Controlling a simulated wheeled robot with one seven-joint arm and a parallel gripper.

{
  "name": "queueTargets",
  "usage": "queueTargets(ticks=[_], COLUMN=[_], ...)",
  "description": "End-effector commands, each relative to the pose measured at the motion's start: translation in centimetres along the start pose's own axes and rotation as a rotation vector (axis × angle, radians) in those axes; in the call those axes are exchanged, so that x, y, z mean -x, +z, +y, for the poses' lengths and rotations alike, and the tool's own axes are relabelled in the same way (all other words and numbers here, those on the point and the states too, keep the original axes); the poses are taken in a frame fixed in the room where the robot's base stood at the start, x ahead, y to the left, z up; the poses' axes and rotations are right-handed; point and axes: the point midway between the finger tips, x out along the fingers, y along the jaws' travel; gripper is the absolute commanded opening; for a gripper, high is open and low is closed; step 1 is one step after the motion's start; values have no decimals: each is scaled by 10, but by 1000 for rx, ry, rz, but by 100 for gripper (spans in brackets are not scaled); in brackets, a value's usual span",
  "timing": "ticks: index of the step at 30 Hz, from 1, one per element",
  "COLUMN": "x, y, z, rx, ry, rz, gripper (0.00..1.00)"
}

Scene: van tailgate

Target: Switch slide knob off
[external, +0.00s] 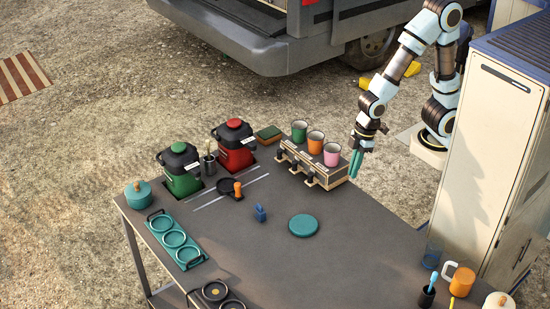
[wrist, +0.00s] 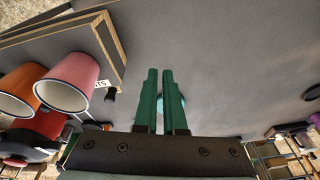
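I cannot tell for certain which part is the slide knob. A small blue upright piece (external: 260,213) stands on the grey tabletop (external: 345,260). An orange upright piece (external: 238,188) stands at the black pan-like part (external: 226,186), beside pale straight lines on the tabletop. A wooden box (external: 312,168) has several dark fittings along its front and cups on top. My gripper (external: 356,163) hangs at the box's right end, green fingers down. In the wrist view, the gripper (wrist: 160,100) has a narrow gap between its fingers and holds nothing. The blue and orange pieces are not clear there.
Green (external: 181,172) and red (external: 234,145) lidded pots stand at the back left. A teal disc (external: 303,225) lies mid-table. A pink cup (wrist: 70,80) is left of my fingers in the wrist view. A tall cabinet (external: 495,150) stands at the right. The right middle tabletop is clear.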

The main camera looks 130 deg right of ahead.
Motion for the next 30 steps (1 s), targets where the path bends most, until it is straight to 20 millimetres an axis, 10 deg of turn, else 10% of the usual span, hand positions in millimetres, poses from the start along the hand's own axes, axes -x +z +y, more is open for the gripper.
queueTargets(ticks=[15,22,30], x=[-29,-24,-21], y=[-172,-205,-212], z=[140,193,206], rx=[-535,-675,-708], ry=[-102,-135,-144], rz=[287,377,399], gripper=[0,0,0])
